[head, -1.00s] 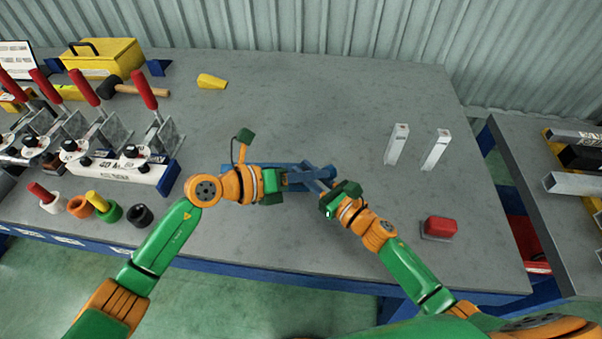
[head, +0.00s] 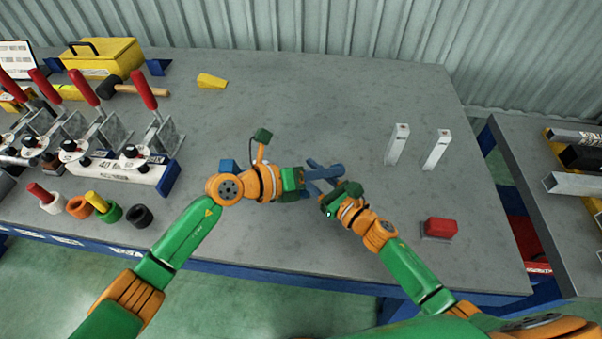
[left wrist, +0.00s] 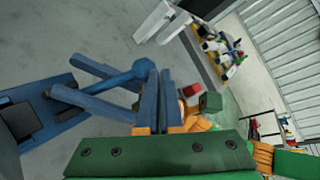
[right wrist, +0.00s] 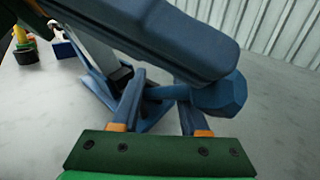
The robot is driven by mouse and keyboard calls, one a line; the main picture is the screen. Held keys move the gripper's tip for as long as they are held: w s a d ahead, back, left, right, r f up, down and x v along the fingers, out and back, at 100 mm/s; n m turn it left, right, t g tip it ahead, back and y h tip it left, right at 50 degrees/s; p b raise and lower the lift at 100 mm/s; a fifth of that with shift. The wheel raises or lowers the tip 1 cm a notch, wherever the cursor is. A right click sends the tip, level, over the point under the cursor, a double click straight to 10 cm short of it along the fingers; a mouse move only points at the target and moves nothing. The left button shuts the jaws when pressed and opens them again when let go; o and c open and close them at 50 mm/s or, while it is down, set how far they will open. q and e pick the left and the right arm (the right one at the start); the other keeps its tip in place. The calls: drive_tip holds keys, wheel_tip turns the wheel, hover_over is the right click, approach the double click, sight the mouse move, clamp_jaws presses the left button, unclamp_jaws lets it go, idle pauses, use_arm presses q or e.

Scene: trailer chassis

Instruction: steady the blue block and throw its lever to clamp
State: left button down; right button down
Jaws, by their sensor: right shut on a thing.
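The blue block (left wrist: 62,118) has a dark pad on top and stands on the bench. In the head view my left arm hides most of it, and only a blue end (head: 228,167) shows. Its lever (right wrist: 170,92) ends in a blue knob, which also shows in the left wrist view (left wrist: 145,70). My right gripper (head: 312,174) has its fingers on either side of the lever and is shut on it. My left gripper (head: 337,170) has its fingers together with nothing seen between them. It is above the right gripper's fingers and beside the knob, apart from the block.
Red-handled toggle clamps (head: 145,90) stand in a row at the left, with coloured rings (head: 108,212) in front. Two upright metal posts (head: 397,145) and a red button (head: 440,228) are at the right. The bench (head: 300,100) behind the grippers is clear.

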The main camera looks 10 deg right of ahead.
use_arm(q)
drive_tip(key=shift+s+d+f, duration=0.25)
drive_tip(key=shift+s+f, duration=0.2)
drive_tip(key=shift+s, duration=0.2)
drive_tip(key=shift+w+a, duration=0.2)
drive_tip(key=shift+a, duration=0.65)
drive_tip(key=s+a+r, duration=0.7)
drive_tip(key=a+r, duration=0.1)
drive_tip(key=r, duration=0.2)
drive_tip(key=shift+r, duration=0.2)
